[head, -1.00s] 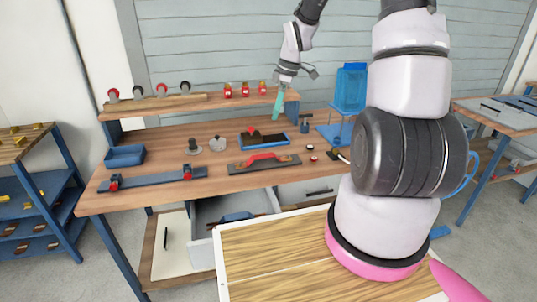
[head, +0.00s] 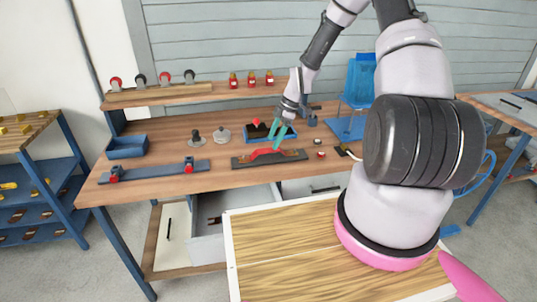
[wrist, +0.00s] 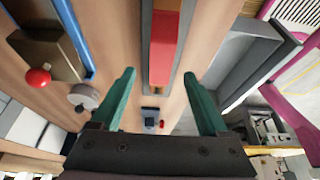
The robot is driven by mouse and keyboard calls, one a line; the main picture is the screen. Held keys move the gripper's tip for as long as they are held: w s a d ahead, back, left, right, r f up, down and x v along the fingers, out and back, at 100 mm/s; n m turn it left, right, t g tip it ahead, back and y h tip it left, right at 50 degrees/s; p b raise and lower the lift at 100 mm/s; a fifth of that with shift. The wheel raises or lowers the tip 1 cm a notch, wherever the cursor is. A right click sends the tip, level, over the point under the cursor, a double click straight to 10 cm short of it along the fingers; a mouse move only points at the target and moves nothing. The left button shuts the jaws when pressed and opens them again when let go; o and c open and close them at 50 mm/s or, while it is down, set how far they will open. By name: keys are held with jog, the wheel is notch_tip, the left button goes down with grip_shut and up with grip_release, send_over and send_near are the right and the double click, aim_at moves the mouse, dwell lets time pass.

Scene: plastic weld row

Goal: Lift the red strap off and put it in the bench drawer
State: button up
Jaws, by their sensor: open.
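The red strap (head: 268,153) lies along a dark grey bar (head: 243,163) on the bench's front half, its middle raised. The wrist view shows the strap (wrist: 163,38) ahead, between the lines of my two teal fingers. My gripper (head: 278,140) is open and empty just above the bar; the wrist view shows the fingers wide apart (wrist: 159,76). I cannot tell whether a fingertip touches the strap. The bench drawer (head: 232,236) is pulled out below the bench front, with a small dark item inside. Its grey wall (wrist: 250,68) shows at right in the wrist view.
A grey bar with red knobs (head: 155,172) lies left on the bench, near a blue bin (head: 127,146). A blue tray (head: 284,133) stands behind the strap, a blue stand (head: 347,127) to the right. A wooden-topped surface (head: 290,250) fills the foreground.

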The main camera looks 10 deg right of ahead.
aim_at(269, 150)
jog(key=x, duration=0.5)
jog(key=shift+r, duration=0.1)
grip_shut()
notch_tip(269, 150, up, 10)
dwell(0.5)
